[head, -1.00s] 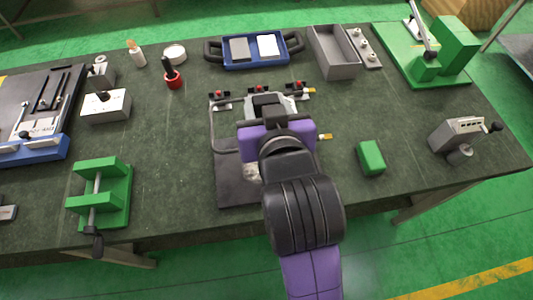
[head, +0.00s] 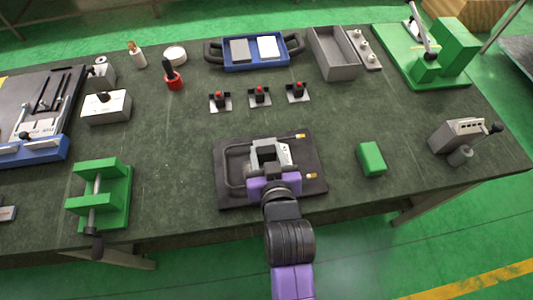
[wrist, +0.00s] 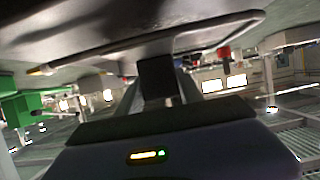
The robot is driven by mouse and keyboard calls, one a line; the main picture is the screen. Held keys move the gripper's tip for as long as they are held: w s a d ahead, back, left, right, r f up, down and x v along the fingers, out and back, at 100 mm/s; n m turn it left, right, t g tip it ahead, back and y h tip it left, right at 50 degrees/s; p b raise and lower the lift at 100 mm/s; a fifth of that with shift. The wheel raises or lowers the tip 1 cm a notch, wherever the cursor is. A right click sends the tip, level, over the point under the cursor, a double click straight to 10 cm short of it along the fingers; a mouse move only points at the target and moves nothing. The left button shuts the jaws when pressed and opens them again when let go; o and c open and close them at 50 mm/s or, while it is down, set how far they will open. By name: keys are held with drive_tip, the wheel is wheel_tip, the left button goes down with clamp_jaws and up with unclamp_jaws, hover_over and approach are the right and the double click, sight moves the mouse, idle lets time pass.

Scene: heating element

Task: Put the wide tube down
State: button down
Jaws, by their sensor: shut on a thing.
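The wide tube (head: 229,165) is a thin grey tube bent into a broad loop, with brass-coloured ends (head: 300,136) at the right. In the head view it is over the dark square mat (head: 312,151) at the table's near edge. My gripper (head: 268,152) is shut on the tube, and its body hides part of it. In the wrist view the tube (wrist: 215,28) runs across in front of my fingers (wrist: 156,80), close to a grey surface. I cannot tell whether it touches the mat.
A green block (head: 371,158) lies to the right, and a green vise (head: 100,195) stands to the left. A blue tray (head: 262,62) and a grey bin (head: 334,55) are at the back. Bare table surrounds the mat.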

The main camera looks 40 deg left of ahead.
drive_tip(key=shift+f, duration=0.5)
drive_tip(key=shift+f, duration=0.15)
drive_tip(key=c, duration=0.8)
unclamp_jaws()
drive_tip(key=shift+o, duration=0.2)
drive_tip(key=b+v, duration=0.1)
drive_tip(key=v, duration=1.1)
